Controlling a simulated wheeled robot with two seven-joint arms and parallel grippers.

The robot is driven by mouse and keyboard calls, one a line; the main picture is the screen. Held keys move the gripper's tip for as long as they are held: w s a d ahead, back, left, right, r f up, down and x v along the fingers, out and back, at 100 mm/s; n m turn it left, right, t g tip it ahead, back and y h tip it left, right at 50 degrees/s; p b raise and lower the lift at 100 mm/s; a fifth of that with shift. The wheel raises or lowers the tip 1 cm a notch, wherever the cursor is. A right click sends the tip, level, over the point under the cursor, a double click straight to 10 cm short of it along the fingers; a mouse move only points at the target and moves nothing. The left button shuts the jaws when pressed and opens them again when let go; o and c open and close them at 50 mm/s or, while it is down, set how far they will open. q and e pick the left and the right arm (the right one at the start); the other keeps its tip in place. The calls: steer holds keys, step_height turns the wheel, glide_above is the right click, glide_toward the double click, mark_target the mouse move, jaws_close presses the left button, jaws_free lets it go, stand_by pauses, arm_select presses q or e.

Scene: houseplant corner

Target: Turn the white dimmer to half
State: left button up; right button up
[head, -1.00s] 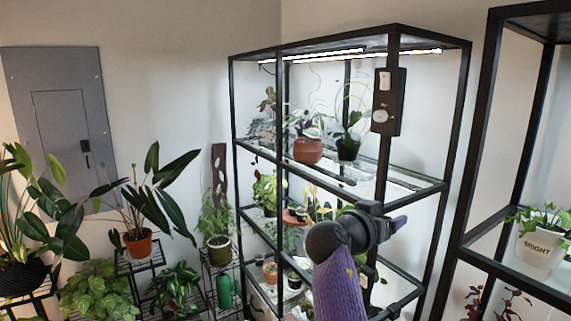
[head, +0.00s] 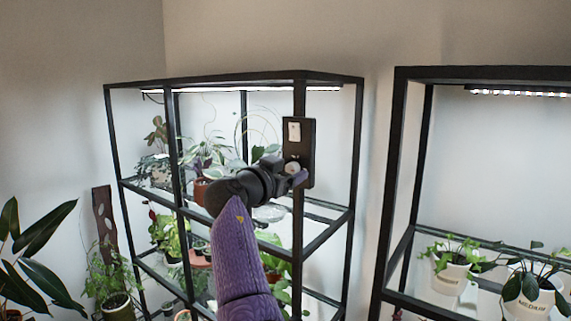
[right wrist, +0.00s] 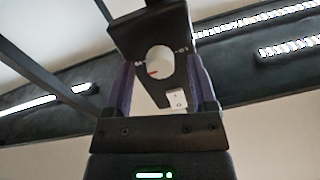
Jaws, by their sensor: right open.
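The white dimmer is a round knob (head: 291,168) low on a black control box (head: 308,150) on the shelf's front post. In the right wrist view the dimmer (right wrist: 160,58) shows a red mark towards its lower left, with small labels at either side that I cannot read. A white rocker switch (head: 294,132) sits above the knob in the head view. My right gripper (head: 297,178) is at the box, partly in front of the knob. Its fingers (right wrist: 162,74) are open, one on each side of the knob in the wrist view; I cannot tell whether they touch it. My left gripper is out of view.
The black-framed glass shelf (head: 231,78) holds several potted plants behind my right arm. A second black shelf (head: 399,160) on the right holds white pots (head: 449,276). Bare wall shows between the two shelves. More plants stand at the lower left.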

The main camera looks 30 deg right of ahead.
jaws_close()
stand_by(0.3)
steer(key=n+p, duration=0.1)
steer(key=n, duration=0.3)
steer(key=shift+r, duration=0.1)
steer(key=n+p, duration=0.2)
steer(key=n, duration=0.2)
steer(key=shift+r, duration=0.1)
steer(key=n+p, duration=0.2)
steer(key=n, duration=0.2)
steer(key=shift+n, duration=0.4)
steer(key=shift+n+g+p, duration=0.4)
steer(key=shift+n+p, duration=0.95)
steer(key=shift+n, duration=0.75)
